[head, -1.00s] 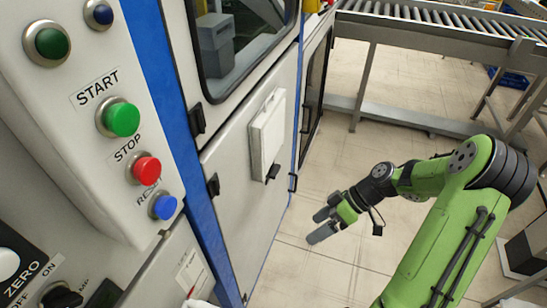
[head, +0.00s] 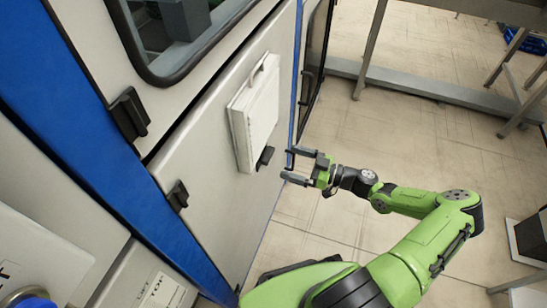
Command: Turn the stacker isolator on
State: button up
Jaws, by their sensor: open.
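My gripper (head: 289,166) is open and empty, its two grey fingers pointing left towards the grey cabinet door (head: 215,190). No switch that I can identify as the stacker isolator shows in the head view now.
A white flat box (head: 252,118) is on the door, with a small black latch (head: 264,158) by its lower corner. Black hinges (head: 129,114) and a blue post (head: 110,140) stand at left. Tiled floor (head: 385,140) lies clear below a metal frame (head: 440,92).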

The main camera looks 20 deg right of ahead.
aim_at(267, 155)
jog(key=x, duration=0.6)
jog(key=shift+w+a+b, duration=0.2)
jog(key=shift+a+b, duration=0.15)
jog(key=shift+b, duration=0.1)
jog(key=c, duration=1)
jog(key=shift+c, duration=0.2)
jog(key=shift+m, duration=0.3)
jog(key=m+p, duration=0.3)
jog(key=m, duration=1.3)
jog(key=shift+m+p, duration=0.3)
jog(key=shift+m, duration=0.4)
